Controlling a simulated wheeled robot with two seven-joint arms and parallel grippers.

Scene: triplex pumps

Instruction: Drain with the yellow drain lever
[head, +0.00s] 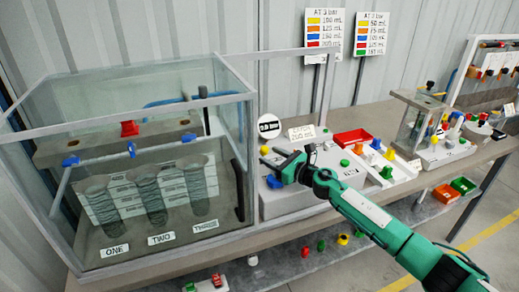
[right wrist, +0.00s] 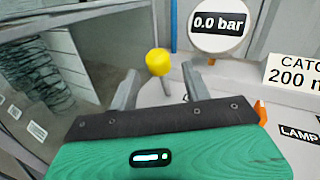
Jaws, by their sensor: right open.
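The yellow drain lever (right wrist: 159,62) has a round yellow knob on a short grey stem. In the right wrist view the knob stands just beyond the fingertips and the stem shows between the fingers. In the head view its knob (head: 264,150) is at the left end of the grey console (head: 275,205), beside the glass tank. My right gripper (head: 278,168) is open with nothing held, close in front of the lever; it also shows in the right wrist view (right wrist: 160,82). I cannot tell whether a finger touches the stem. My left gripper is out of view.
A round gauge (right wrist: 218,22) reads 0.0 bar behind the lever. A glass tank (head: 150,165) with several ribbed cylinders stands close left. A catch sign (head: 301,133) and a red tray (head: 352,138) stand to the right. Loose coloured knobs lie on the lower shelf.

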